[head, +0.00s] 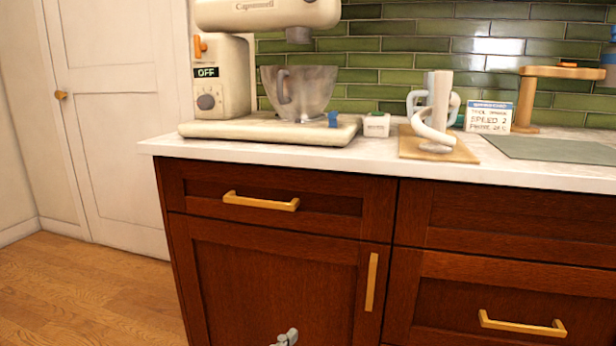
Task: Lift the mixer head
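The cream stand mixer is on the left of the counter. Its head (262,14) lies level above the glass bowl (312,92), with its top cut off by the picture edge. A grey hub (299,35) points down from the head, with no beater seen on it. The column (238,75) carries an orange lever (200,47), a display (206,72) reading OFF and a dark dial (206,102). Only a small grey tip, seemingly of my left gripper (286,337), shows at the bottom edge, well below the counter. Its opening cannot be told. My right gripper is out of view.
The mixer base (255,129) has a blue knob (333,119). A small white box (376,125), a wooden board (470,152) with white attachments (437,110), a sign card (488,117) and a green mat (560,149) stand to the right. Drawers with brass handles (260,202) are below.

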